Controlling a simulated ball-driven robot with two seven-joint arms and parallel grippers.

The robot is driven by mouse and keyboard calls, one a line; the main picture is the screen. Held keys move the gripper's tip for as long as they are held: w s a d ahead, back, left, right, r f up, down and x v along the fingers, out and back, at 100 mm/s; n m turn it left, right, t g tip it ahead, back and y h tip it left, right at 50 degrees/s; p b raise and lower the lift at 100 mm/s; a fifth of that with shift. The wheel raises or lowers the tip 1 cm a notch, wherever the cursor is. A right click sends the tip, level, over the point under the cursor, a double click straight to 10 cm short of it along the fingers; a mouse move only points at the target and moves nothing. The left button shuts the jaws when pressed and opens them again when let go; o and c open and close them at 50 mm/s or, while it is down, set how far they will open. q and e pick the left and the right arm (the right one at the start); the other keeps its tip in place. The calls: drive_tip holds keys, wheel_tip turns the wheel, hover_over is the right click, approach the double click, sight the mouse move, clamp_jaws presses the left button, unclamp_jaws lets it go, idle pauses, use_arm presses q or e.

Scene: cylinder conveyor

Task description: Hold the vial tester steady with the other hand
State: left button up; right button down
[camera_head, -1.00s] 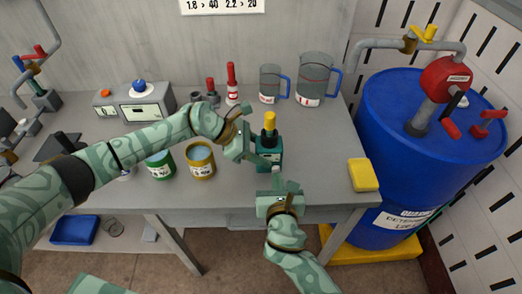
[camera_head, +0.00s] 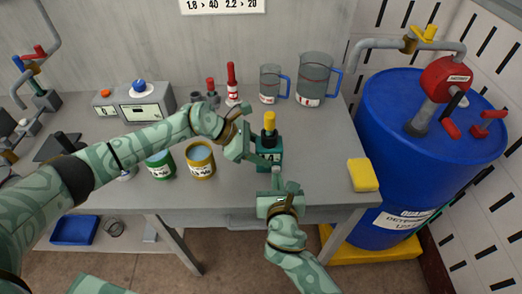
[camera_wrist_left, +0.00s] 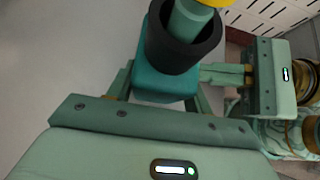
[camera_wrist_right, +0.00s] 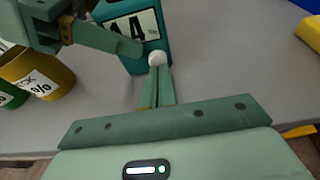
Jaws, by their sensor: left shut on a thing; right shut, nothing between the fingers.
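The vial tester (camera_head: 270,143) is a teal box with a lit number display, standing upright near the table's front edge. A vial with a yellow cap (camera_head: 270,122) stands in its dark round socket (camera_wrist_left: 183,45). My left gripper (camera_head: 262,157) is shut on the tester's body, one finger on each side in the left wrist view. My right gripper (camera_head: 275,178) is shut and empty just in front of the tester. In the right wrist view its closed tips are right at the white round button (camera_wrist_right: 157,58) on the tester's front; I cannot tell whether they touch.
A green can (camera_head: 160,164) and a yellow can (camera_head: 200,160) stand left of the tester. A yellow sponge (camera_head: 363,175) lies to the right. Two jugs with blue handles (camera_head: 271,84) (camera_head: 313,78) stand behind. A blue drum (camera_head: 405,130) stands beyond the table's right edge.

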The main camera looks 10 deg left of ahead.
drive_tip(key=shift+s+d, duration=0.25)
drive_tip(key=shift+s, duration=0.55)
drive_tip(key=shift+s+d, duration=0.2)
drive_tip(key=shift+s, duration=0.65)
drive_tip(key=shift+s+d, duration=0.25)
drive_tip(key=shift+s, duration=0.55)
use_arm(q)
drive_tip(key=o, duration=1)
drive_tip(key=shift+c, duration=0.2)
